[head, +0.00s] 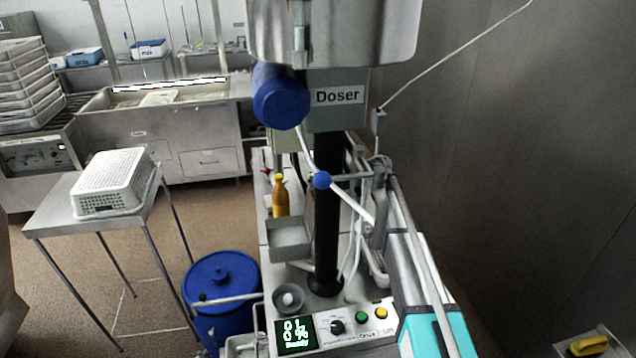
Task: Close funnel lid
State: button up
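The doser (336,97) stands in the middle of the head view on a thick black column. Above its label is a large steel vessel (365,30), which looks like the funnel. The vessel's top is cut off by the upper picture edge, so I cannot see its lid or tell whether it is open or shut. A bracket (299,28) sits on the vessel's front. A blue cylinder (280,97) juts out below it. A white lever with a blue ball (322,180) crosses the column. My gripper is not in view.
A control panel (336,326) with lit digits and buttons is at the bottom. A white perforated basket (112,181) stands on a steel table at left. A blue drum (222,290) is on the floor. A yellow item (589,345) lies bottom right. A steel wall (540,150) bounds the right.

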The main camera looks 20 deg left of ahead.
jog(key=shift+s+a, duration=0.1)
jog(key=shift+a, duration=0.1)
grip_shut()
dwell(0.3)
